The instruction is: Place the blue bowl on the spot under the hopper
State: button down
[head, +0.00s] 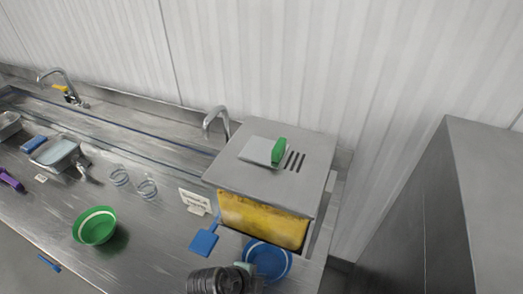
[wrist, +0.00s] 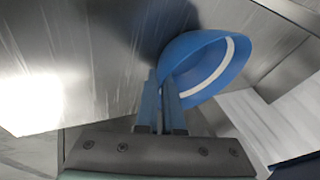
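The blue bowl (head: 270,261) with a white band is at the front of the steel hopper box (head: 285,165), beside the lower edge of its yellow front (head: 262,220). In the wrist view the bowl (wrist: 208,62) is at the fingertips, its left rim at the two narrow blue fingers. My gripper (wrist: 162,82) looks shut on that rim. In the head view my gripper (head: 247,267) is at the bowl's left side, partly hidden by my dark wrist. The spot under the hopper is hidden, and I cannot tell whether the bowl touches the counter.
A blue flat scoop (head: 204,242) and a white sign (head: 194,201) are left of the hopper. A tall steel cabinet (head: 440,215) is at right. The counter between green bowl and scoop is clear.

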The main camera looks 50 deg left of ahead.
jog(key=c, duration=1)
grip_release()
jog(key=shift+c, duration=0.2)
jog(key=v, duration=1.2)
jog(key=shift+b, duration=0.45)
jog(key=shift+f, duration=0.1)
